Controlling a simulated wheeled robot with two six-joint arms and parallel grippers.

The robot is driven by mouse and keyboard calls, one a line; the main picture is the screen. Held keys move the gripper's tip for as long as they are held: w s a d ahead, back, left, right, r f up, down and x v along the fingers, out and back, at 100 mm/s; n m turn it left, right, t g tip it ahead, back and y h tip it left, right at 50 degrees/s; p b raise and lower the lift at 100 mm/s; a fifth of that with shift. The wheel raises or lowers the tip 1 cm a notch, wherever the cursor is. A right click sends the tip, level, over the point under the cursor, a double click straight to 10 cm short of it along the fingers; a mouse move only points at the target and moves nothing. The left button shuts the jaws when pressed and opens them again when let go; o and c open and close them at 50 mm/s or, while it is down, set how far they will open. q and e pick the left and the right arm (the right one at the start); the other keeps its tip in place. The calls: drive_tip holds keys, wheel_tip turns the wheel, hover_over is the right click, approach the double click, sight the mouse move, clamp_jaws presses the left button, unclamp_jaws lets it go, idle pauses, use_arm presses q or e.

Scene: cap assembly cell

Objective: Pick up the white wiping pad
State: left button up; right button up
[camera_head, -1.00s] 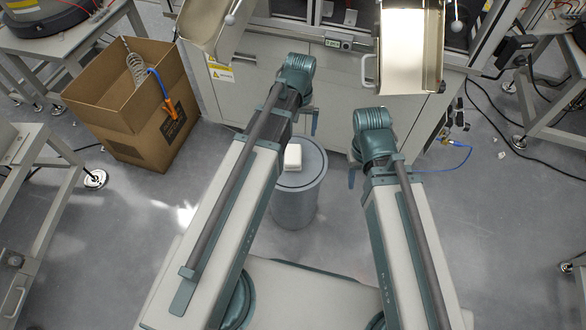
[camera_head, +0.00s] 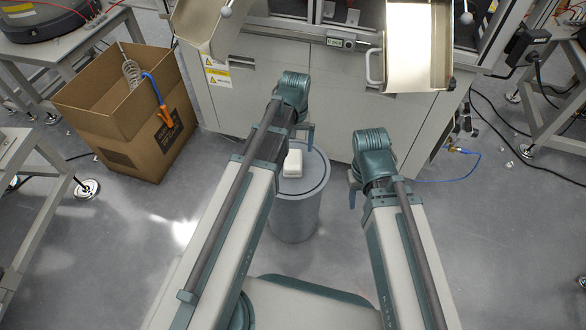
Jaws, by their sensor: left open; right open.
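The white wiping pad (camera_head: 293,162) lies on top of a round grey drum (camera_head: 296,213), near the left part of its lid. My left gripper (camera_head: 309,134) shows only in part below the wrist, in front of and above the drum's upper edge in the picture. It is open, apart from the pad as far as I can see. My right gripper (camera_head: 353,190) is also partly hidden under its wrist, to the right of the drum. It is open and empty.
A cardboard box (camera_head: 127,125) with a coil and blue hose stands at left. A grey machine cabinet (camera_head: 290,110) with a tray (camera_head: 418,50) stands behind the drum. Tables flank both sides.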

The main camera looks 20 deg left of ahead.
sight(293, 158)
use_arm(q)
drive_tip(key=shift+a+f+b, duration=0.15)
drive_tip(key=shift+f+b, duration=1.65)
drive_tip(key=shift+f, duration=0.25)
drive_tip(key=shift+a+f+b, duration=0.1)
drive_tip(key=shift+f+b, duration=1.7)
drive_tip(key=shift+f, duration=0.25)
drive_tip(key=shift+r, duration=0.1)
drive_tip(key=c, duration=1.3)
drive_tip(key=shift+r+p, duration=0.15)
drive_tip(key=shift+p, duration=0.15)
